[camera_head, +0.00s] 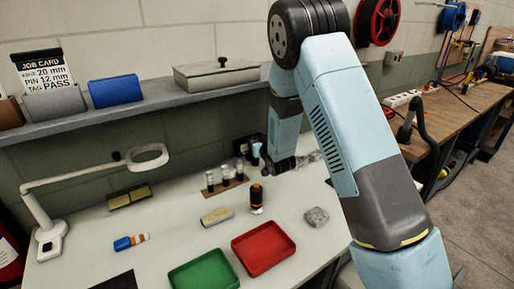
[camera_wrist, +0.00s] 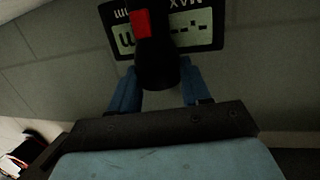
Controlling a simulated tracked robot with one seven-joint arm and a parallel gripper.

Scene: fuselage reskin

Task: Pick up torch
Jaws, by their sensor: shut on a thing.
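In the wrist view, a dark cylindrical thing with a red patch, apparently the torch (camera_wrist: 153,65), stands between the two blue fingers of my gripper (camera_wrist: 160,88). The fingers are shut on it, and its upper end runs out of the picture. In the head view, my gripper (camera_head: 256,153) is small, near the wall above the back of the bench. The torch cannot be made out clearly there.
The white bench (camera_head: 160,215) holds a black and orange cylinder (camera_head: 256,198), a green tray (camera_head: 205,272), a red tray (camera_head: 264,248), a grey lump (camera_head: 316,216) and a magnifier lamp (camera_head: 45,225). A dark-framed panel (camera_wrist: 205,28) is behind the torch. A shelf (camera_head: 150,112) runs above.

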